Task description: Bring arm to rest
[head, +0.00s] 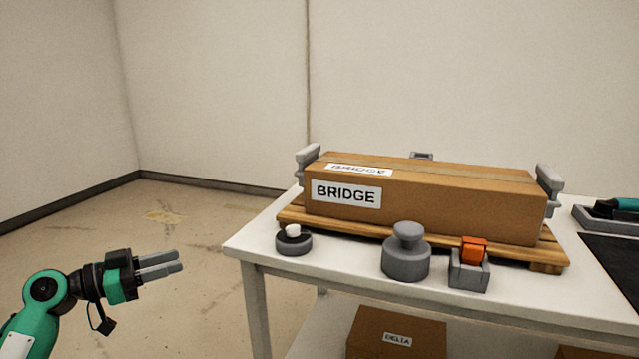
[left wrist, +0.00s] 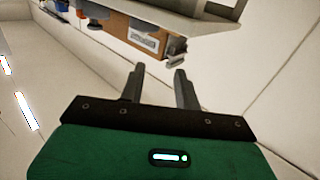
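My left arm (head: 48,296) is green and black and comes in at the lower left of the head view. My left gripper (head: 178,262) is held off the table's left side, over bare floor, pointing right. In the left wrist view the two fingers of the left gripper (left wrist: 158,82) stand apart with nothing between them. The fingers touch nothing. My right gripper does not show.
A white table (head: 238,247) bears a wooden pallet (head: 290,215) with a box marked BRIDGE (head: 430,202). Along its front are a grey knobbed weight (head: 406,262), a small round holder (head: 294,245) and an orange piece (head: 474,249) in a grey holder. A DELTA box (head: 375,335) lies below.

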